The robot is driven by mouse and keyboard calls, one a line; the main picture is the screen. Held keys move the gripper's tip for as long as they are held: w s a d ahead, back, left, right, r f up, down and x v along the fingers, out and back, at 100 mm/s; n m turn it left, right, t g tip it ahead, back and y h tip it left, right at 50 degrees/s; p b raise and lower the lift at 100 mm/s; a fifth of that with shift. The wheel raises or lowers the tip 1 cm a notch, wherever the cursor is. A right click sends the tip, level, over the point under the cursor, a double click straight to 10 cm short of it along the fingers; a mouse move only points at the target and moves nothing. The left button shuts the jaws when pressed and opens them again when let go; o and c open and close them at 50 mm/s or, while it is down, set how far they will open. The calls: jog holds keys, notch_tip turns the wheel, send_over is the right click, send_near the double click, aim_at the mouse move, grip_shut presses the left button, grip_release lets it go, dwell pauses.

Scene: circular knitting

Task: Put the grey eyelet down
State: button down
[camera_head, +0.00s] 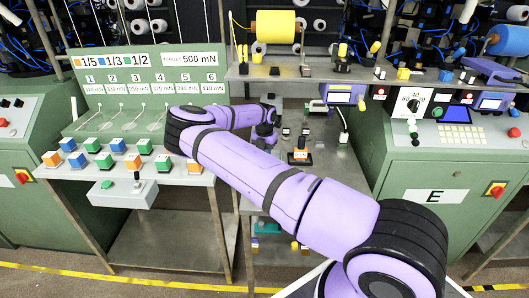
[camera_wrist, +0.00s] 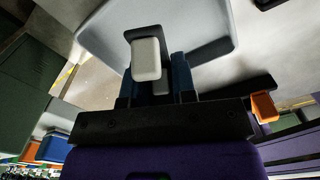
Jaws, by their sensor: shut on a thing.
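My gripper (camera_wrist: 156,84) is at the bottom middle of the wrist view, with its two dark blue fingers close together. It is shut on the grey eyelet (camera_wrist: 146,60), a small pale grey block with a dark part at its far end. A pale grey panel with rounded corners (camera_wrist: 205,25) fills the space beyond the eyelet; I cannot tell whether they touch. In the head view my gripper (camera_head: 267,134) is at the middle bench, left of its centre, and the eyelet is too small or hidden to make out there.
An orange-and-black block (camera_head: 299,157) stands on the middle bench (camera_head: 330,180), with several small dark and white pieces behind it. A yellow spool (camera_head: 275,26) is above on the shelf (camera_head: 345,72). Several coloured cubes (camera_head: 117,145) sit on the left bench. A console marked E (camera_head: 430,200) stands right.

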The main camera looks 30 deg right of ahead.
jog(key=shift+f, duration=0.6)
jog(key=c, duration=0.9)
grip_release()
jog(key=shift+c, duration=0.2)
notch_tip(320, 180, up, 9)
jog(key=shift+f, duration=0.15)
jog(key=shift+s, duration=0.15)
